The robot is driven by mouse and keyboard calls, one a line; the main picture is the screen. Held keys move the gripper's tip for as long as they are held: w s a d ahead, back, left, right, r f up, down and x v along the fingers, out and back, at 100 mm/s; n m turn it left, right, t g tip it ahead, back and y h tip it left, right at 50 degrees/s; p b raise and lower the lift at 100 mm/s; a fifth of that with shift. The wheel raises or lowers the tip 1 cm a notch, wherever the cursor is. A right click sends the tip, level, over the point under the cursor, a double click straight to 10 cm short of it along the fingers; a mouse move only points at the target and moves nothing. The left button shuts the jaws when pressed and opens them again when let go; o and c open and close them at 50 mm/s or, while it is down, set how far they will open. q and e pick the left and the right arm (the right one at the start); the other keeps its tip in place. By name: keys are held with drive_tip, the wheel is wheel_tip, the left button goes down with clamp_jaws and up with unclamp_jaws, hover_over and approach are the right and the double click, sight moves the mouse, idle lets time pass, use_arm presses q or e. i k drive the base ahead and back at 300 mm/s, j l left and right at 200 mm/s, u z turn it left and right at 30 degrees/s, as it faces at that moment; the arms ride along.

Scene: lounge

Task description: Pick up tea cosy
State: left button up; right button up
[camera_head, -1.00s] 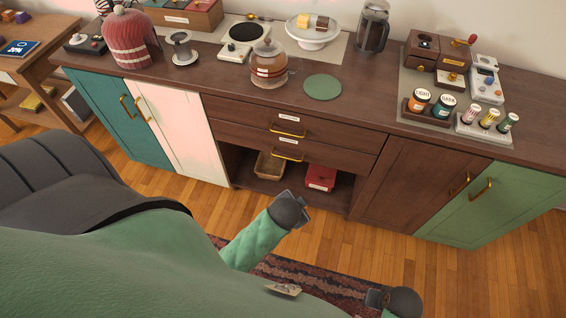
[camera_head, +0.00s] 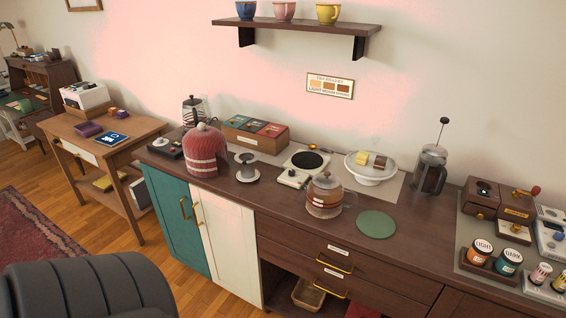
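The tea cosy (camera_head: 203,152) is a red, ribbed, dome-shaped knitted cover with pale bands and a small knob on top. It stands upright near the left end of the dark wooden counter, above the teal cabinet door. What is under it is hidden. A glass teapot (camera_head: 324,196) with brown tea stands uncovered further right on the counter. Neither of my grippers shows in the head view now.
Close to the cosy are a black-based device (camera_head: 166,147) on its left, a metal dripper stand (camera_head: 247,168) on its right and a wooden tea box (camera_head: 255,134) behind. A dark armchair (camera_head: 88,285) stands in front at lower left. A green round mat (camera_head: 376,224) lies right of the teapot.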

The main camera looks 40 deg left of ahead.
sight(200, 144)
drive_tip(key=u, duration=1.9)
